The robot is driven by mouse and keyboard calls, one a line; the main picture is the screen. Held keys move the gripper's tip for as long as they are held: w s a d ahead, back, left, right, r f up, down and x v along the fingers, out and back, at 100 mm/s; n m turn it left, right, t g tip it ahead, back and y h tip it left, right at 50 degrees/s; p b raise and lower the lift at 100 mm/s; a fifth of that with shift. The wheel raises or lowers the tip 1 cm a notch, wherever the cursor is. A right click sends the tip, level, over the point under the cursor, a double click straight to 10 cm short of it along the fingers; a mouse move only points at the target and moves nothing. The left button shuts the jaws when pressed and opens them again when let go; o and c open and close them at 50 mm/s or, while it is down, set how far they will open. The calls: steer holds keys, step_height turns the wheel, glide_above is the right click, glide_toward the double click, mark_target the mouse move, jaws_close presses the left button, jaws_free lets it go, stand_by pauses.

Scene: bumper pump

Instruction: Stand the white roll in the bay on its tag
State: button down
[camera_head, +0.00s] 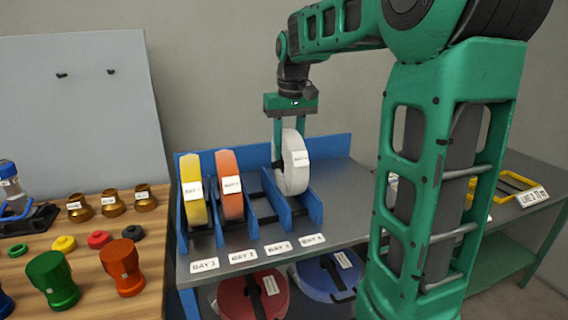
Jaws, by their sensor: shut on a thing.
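The white roll (292,175) is upright, held from above at its top edge by my gripper (291,128), whose fingers are shut on it. A white tag (300,158) is on its right side; I cannot read its print surely. The roll's lower part is between the two rightmost blue dividers of the rack (314,205), in line with the BAY 4 label (312,240). I cannot tell whether its bottom touches the rack. A yellow roll (192,208) stands in bay 1 and an orange roll (231,205) in bay 2. Bay 3 (278,247) looks empty.
Red (236,297) and blue (322,284) reels lie on the shelf below. A wooden bench (110,240) at the left holds brass fittings (112,203) and green and orange parts. My green arm hides part of the table's right side.

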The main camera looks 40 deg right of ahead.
mark_target(290, 131)
steer(key=shift+f, duration=1.85)
steer(key=c, duration=1.2)
jaws_free()
steer(key=shift+f, duration=0.15)
steer(key=r, duration=0.4)
steer(key=s+r, duration=0.1)
steer(key=r, duration=0.7)
steer(key=shift+s+a, duration=0.2)
steer(key=shift+s, duration=0.05)
steer(key=shift+r, duration=0.1)
